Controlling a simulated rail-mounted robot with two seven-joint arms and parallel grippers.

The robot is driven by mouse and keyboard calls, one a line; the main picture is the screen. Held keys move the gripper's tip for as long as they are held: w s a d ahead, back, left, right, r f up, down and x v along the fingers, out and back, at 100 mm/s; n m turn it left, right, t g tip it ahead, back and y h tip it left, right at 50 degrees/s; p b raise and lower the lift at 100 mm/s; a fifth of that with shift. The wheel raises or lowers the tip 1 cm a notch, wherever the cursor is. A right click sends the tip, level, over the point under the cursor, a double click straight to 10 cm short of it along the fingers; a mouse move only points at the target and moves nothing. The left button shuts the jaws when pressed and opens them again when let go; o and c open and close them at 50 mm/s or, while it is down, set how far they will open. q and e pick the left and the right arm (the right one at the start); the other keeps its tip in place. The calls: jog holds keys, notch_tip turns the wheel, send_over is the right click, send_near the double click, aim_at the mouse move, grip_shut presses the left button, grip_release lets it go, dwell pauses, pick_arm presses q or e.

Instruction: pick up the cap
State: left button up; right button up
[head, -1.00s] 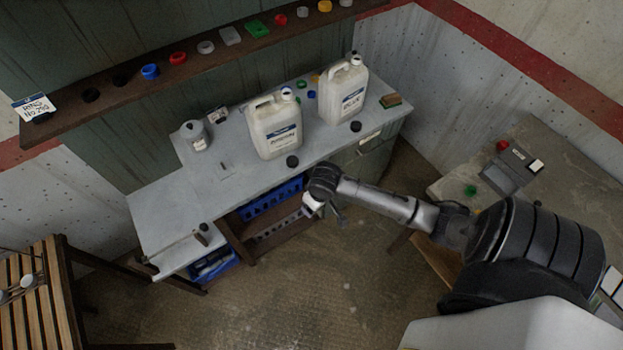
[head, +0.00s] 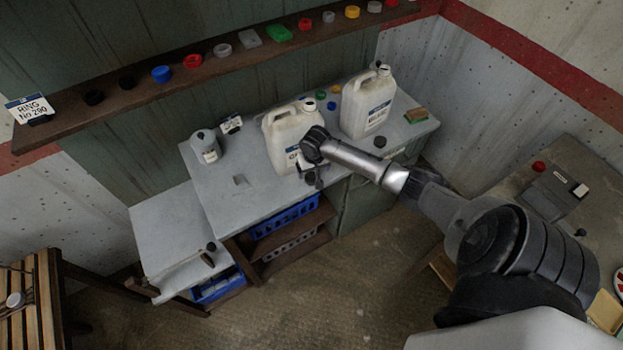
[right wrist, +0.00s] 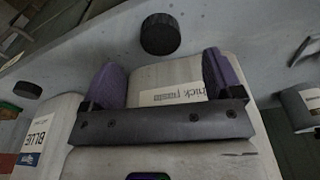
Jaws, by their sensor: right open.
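One black cap (head: 311,180) lies on the grey bench in front of the left white jug (head: 283,130), close to my right gripper and partly crowded by it in the head view. In the right wrist view this cap (right wrist: 160,34) lies just beyond the fingertips, apart from them. A second black cap (head: 380,141) lies in front of the right jug (head: 366,104); it also shows in the right wrist view (right wrist: 27,90). My right gripper (right wrist: 165,78) is open and empty, its purple fingers spread with the left jug's label behind them. My left gripper is out of view.
A grey bottle (head: 206,148) stands at the bench's back left. Small coloured caps lie behind the jugs. A green-brown block (head: 416,115) is at the right. A shelf (head: 200,65) with rings runs above. The bench's left part is mostly clear.

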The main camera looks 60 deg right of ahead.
aim_at(311, 177)
jog(key=shift+w+d+f+b, duration=0.1)
jog(key=shift+w+f, duration=0.05)
jog(key=shift+f, duration=0.8)
jog(key=shift+w+d+f+b, duration=0.1)
jog(key=shift+f+b, duration=0.05)
jog(key=shift+f, duration=0.75)
jog(key=shift+w+d+f+b, duration=0.1)
jog(key=shift+w+f, duration=0.05)
jog(key=shift+f, duration=0.8)
jog(key=shift+c, duration=0.2)
jog(key=c, duration=1)
jog(key=shift+o, duration=0.2)
jog(key=shift+r, duration=0.15)
